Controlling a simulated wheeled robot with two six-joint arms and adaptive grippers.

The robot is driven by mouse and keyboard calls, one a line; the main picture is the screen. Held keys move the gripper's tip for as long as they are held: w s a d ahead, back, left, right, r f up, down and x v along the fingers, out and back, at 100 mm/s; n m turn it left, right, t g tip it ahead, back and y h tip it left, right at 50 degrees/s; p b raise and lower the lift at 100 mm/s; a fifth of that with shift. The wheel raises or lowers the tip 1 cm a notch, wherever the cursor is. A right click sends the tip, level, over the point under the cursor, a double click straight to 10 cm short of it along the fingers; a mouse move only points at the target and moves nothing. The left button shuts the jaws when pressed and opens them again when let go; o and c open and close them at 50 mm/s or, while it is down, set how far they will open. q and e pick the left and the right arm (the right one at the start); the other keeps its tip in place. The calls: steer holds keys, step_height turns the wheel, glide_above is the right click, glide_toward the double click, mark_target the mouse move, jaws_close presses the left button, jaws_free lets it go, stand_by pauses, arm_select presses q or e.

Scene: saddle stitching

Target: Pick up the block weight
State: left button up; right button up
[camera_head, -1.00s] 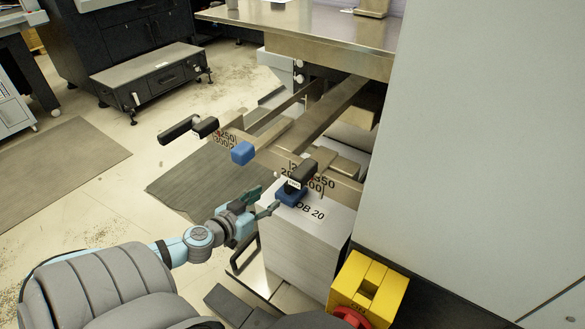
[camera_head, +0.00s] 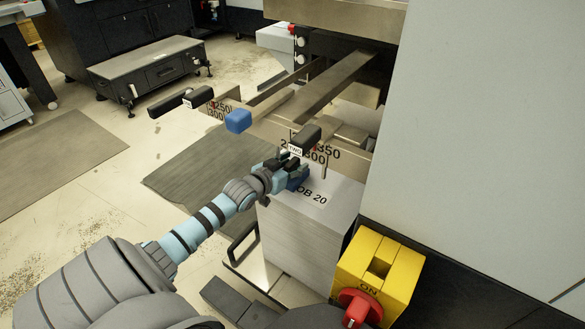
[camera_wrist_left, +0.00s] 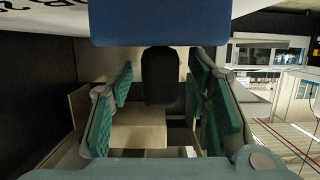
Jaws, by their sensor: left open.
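The block weight (camera_head: 298,183) is a blue block with a black upright grip, on top of the paper stack marked "JOB 20" (camera_head: 312,225). My left gripper (camera_head: 284,169) is at the block in the head view and partly covers it. In the left wrist view, the blue block (camera_wrist_left: 160,22) fills the top middle and its black grip (camera_wrist_left: 160,76) stands between my open teal fingers (camera_wrist_left: 160,100). Gaps show on both sides of the grip, so the fingers do not appear closed on it. My right gripper is not in view.
A yellow switch box with a red knob (camera_head: 360,307) stands at the front right. A grey machine panel (camera_head: 480,130) bounds the right side.

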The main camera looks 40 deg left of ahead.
arm_select(q)
steer(key=shift+r, duration=0.15)
jaws_close()
steer(key=shift+r, duration=0.1)
steer(key=shift+r+p, duration=0.1)
steer(key=shift+p, duration=0.2)
